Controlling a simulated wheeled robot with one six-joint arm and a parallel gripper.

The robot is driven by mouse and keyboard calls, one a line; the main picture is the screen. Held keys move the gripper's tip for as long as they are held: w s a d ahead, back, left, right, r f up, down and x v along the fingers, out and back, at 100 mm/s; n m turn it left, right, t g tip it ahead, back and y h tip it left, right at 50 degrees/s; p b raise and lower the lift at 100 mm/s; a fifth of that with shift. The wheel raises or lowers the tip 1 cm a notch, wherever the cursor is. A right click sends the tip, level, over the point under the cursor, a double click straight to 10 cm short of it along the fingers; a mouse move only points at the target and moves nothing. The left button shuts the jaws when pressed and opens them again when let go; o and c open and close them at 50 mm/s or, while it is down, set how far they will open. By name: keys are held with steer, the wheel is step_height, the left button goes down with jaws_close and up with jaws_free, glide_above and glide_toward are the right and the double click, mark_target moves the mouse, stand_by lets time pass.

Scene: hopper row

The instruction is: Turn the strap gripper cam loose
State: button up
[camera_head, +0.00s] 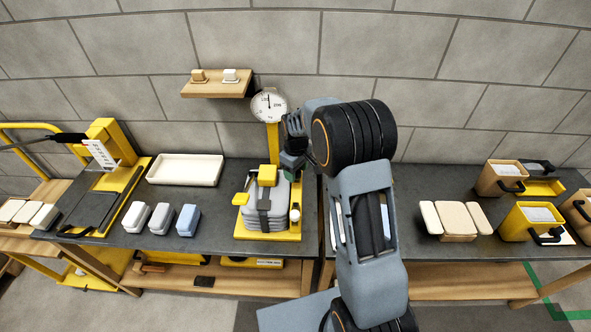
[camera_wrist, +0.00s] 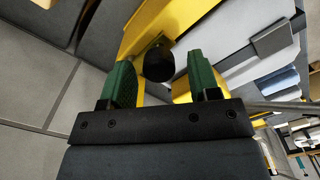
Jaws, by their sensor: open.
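The strap gripper (camera_head: 283,231) stands on the dark bench as a yellow frame around a stack of grey packs (camera_head: 275,218). A dark strap (camera_head: 264,205) runs down the front of the stack, and a yellow block (camera_head: 268,175) sits on top. My gripper (camera_head: 293,156) is above the frame's back right side. In the wrist view my gripper (camera_wrist: 163,82) is open, with green finger pads apart. A round black knob (camera_wrist: 159,63) on a yellow part shows between and beyond the fingertips; I cannot tell whether they touch it. I cannot make out the cam's position.
A round dial (camera_head: 269,105) on a yellow post stands close behind my gripper. A cream tray (camera_head: 185,170) and several small blocks lie to the left. A small wall shelf (camera_head: 214,90) hangs above.

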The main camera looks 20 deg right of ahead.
steer(key=shift+c, duration=0.3)
jaws_close()
stand_by(0.3)
